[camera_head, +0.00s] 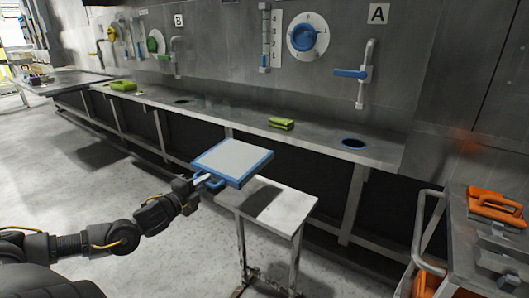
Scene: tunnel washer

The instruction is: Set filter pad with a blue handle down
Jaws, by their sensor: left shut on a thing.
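The filter pad (232,159) is a flat grey-white square with a blue rim and a blue handle (208,182) at its near left. My left gripper (199,183) is shut on the blue handle. It holds the pad roughly level over the back left of a small white-topped table (288,207). A dark shadow lies on the table top below the pad, and the pad looks apart from the surface. My right gripper is not in view.
A long steel counter (235,120) runs behind, with green pads (281,124) and a blue-rimmed hole (353,144). A cart (462,235) with orange-handled items (495,205) stands at the right. Dials and levers are on the wall. Floor at left is clear.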

